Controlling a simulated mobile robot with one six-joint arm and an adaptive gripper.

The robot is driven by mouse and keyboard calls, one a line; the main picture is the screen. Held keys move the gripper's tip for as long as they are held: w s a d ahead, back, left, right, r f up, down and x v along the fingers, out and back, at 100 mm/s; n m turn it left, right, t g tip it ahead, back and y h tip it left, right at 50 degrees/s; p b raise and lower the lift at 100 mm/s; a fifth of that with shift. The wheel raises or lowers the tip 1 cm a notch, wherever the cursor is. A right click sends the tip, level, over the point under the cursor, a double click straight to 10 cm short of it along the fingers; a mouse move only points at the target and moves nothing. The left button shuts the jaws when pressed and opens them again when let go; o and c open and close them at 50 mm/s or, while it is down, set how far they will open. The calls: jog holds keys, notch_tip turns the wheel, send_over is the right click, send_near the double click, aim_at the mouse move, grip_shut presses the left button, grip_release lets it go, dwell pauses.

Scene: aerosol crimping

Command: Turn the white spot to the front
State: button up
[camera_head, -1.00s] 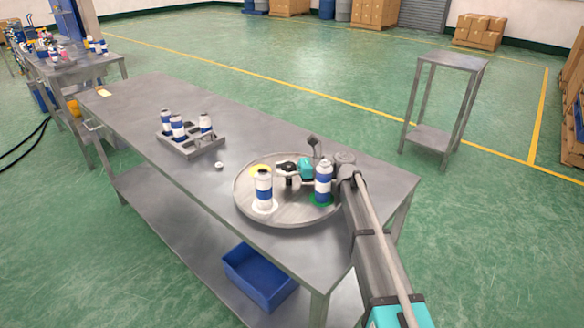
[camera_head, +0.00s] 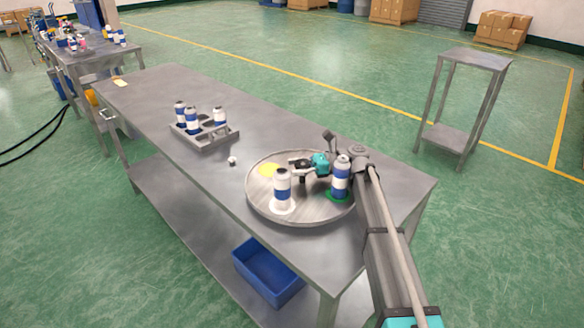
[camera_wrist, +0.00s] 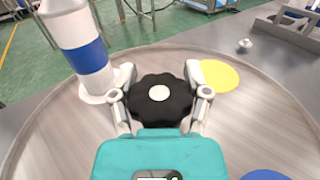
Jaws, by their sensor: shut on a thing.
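The round turntable (camera_head: 262,208) lies on the steel table. Its white spot (camera_head: 291,208) is at the front, a little left of the middle, under an upright white-and-blue can (camera_head: 282,188). In the wrist view the white spot (camera_wrist: 88,98) shows around that can's base. The yellow spot (camera_head: 269,170) is bare at the back left. The green spot (camera_head: 330,197) at the right bears another can (camera_head: 341,178). A bare blue spot (camera_wrist: 265,175) shows at the wrist view's lower edge. My gripper (camera_wrist: 161,88) is shut on the black lobed centre knob (camera_wrist: 160,110), with one finger on each side.
A grey tray (camera_head: 206,143) with several cans stands behind the turntable to the left. A small white part (camera_head: 232,160) lies between them. My arm reaches in from the right, close to the can on green. A blue bin (camera_head: 268,272) sits below the table.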

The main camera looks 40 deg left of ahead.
jog(key=shift+w+d, duration=0.15)
jog(key=shift+w, duration=0.05)
grip_shut()
jog(key=o, duration=1)
grip_release()
jog(key=shift+d+r, duration=0.1)
jog(key=shift+o, duration=0.6)
jog(key=shift+w, duration=0.15)
jog(key=shift+s, duration=0.25)
jog(key=shift+w+d, duration=0.15)
jog(key=shift+w, duration=0.25)
jog(key=v, duration=1.1)
